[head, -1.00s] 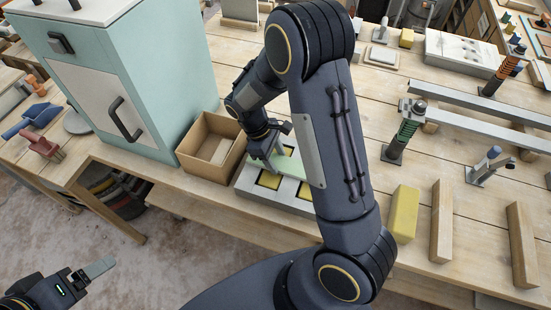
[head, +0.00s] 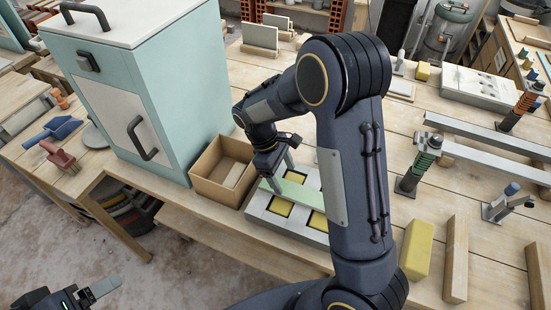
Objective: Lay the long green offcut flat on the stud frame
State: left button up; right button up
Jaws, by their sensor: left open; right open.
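The long green offcut (head: 300,194) lies across the top of the grey stud frame (head: 262,221). It looks flat, with yellow showing in the frame's openings on both sides of it. Its right end is hidden behind my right arm. My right gripper (head: 281,174) is open at the offcut's left end, fingers pointing down; I cannot tell whether they touch it. My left gripper (head: 98,290) is open and empty at the bottom left, over the floor and away from the bench.
An open cardboard box (head: 208,189) stands just left of the frame, beside a teal cabinet (head: 128,100). A yellow block (head: 417,250) and wooden bars (head: 456,262) stand at right. Grey rails (head: 490,134) lie further back. My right arm crosses the middle.

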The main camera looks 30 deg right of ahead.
jog(key=v, duration=0.6)
jog(key=s+d+r+m+t+y, duration=0.1)
jog(key=s+r+m+t+y, duration=0.3)
jog(key=s+r, duration=0.4)
jog(key=s+a+m+t+y, duration=0.2)
jog(key=s+m+t, duration=0.3)
jog(key=s, duration=0.7)
jog(key=shift+a+m+y, duration=0.25)
jog(key=shift+m+y, duration=0.15)
jog(key=shift+m, duration=0.1)
dwell(1.2)
